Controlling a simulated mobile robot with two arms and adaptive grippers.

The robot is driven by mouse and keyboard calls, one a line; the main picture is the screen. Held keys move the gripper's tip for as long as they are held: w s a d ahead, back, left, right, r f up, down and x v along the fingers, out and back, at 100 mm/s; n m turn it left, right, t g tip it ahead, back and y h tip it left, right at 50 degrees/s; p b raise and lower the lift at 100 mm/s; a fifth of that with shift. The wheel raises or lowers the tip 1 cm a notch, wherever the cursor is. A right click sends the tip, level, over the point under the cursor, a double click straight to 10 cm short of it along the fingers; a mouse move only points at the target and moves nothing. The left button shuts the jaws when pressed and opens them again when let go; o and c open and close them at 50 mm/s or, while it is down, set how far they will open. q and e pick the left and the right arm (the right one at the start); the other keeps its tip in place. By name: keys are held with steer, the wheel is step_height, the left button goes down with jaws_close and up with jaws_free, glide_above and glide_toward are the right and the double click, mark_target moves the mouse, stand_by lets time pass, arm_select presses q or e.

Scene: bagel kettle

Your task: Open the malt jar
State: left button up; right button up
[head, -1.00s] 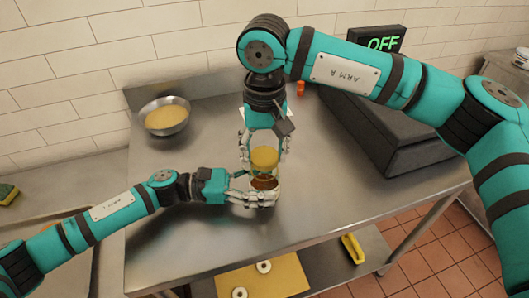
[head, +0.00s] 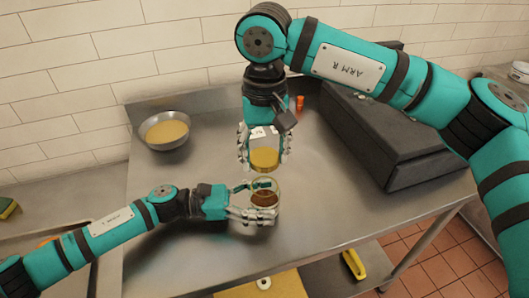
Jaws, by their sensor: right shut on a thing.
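The malt jar (head: 266,186) is a small clear glass jar with brown contents, upright on the steel table. My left gripper (head: 258,200) has its fingers on either side of the jar and appears shut on it. My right gripper (head: 264,152) points down above the jar and is shut on the round yellow-tan lid (head: 264,159). The lid is held apart from the jar, with a gap between them. The jar's mouth is uncovered. The fingers hide part of the jar's lower side.
A metal bowl (head: 165,131) of tan contents stands at the back left of the table (head: 330,215). A big dark box-shaped appliance (head: 395,150) fills the right side. The table's front is clear.

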arm_select(q)
steer(key=shift+o, duration=1.3)
steer(key=shift+a, duration=0.1)
steer(key=a, duration=1.1)
steer(key=shift+s+a, duration=0.1)
steer(key=shift+s, duration=0.25)
steer(key=shift+a, duration=0.3)
steer(key=shift+s, duration=0.15)
